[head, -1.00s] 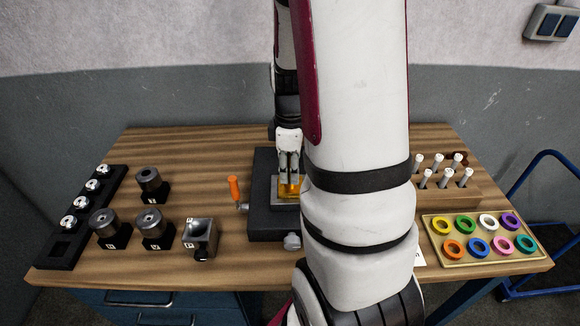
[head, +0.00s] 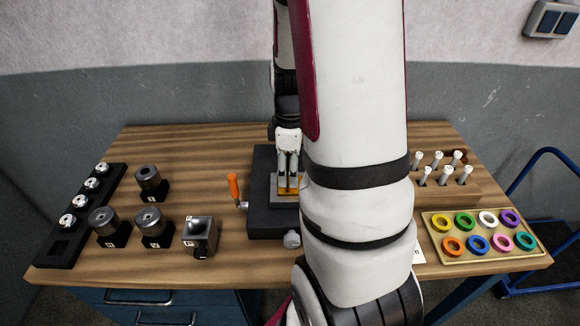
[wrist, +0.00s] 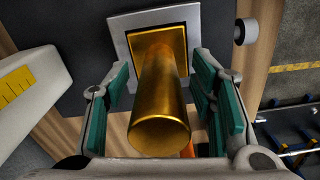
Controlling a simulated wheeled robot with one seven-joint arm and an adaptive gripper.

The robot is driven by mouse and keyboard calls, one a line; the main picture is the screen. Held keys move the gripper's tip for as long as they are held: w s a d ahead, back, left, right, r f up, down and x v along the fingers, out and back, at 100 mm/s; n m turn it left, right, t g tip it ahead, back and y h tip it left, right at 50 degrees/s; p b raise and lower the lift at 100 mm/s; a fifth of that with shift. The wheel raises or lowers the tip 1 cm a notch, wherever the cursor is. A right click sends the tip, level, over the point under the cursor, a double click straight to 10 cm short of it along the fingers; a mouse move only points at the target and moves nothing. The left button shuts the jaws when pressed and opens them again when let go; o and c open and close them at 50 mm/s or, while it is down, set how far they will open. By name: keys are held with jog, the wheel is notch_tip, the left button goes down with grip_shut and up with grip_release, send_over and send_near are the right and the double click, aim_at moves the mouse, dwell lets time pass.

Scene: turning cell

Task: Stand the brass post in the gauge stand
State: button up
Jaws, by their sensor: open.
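The brass post (wrist: 160,100) stands upright in the wrist view, its round end toward the camera. Its far end is at the square opening of the grey gauge stand (wrist: 118,28). My gripper (wrist: 162,100) is open, with a green-padded finger on each side of the post and gaps between pads and brass. In the head view my gripper (head: 288,180) points down over the stand, which sits on a dark base (head: 268,220). My arm hides the right part of the stand there. How deep the post sits is hidden.
An orange-handled lever (head: 233,187) stands left of the base. Black blocks with steel cylinders (head: 155,222) and a rack (head: 60,240) are at left. A tray of coloured rings (head: 470,255) and a wooden block with white pegs (head: 450,190) are at right.

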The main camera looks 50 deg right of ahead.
jog(key=shift+r, duration=3.8)
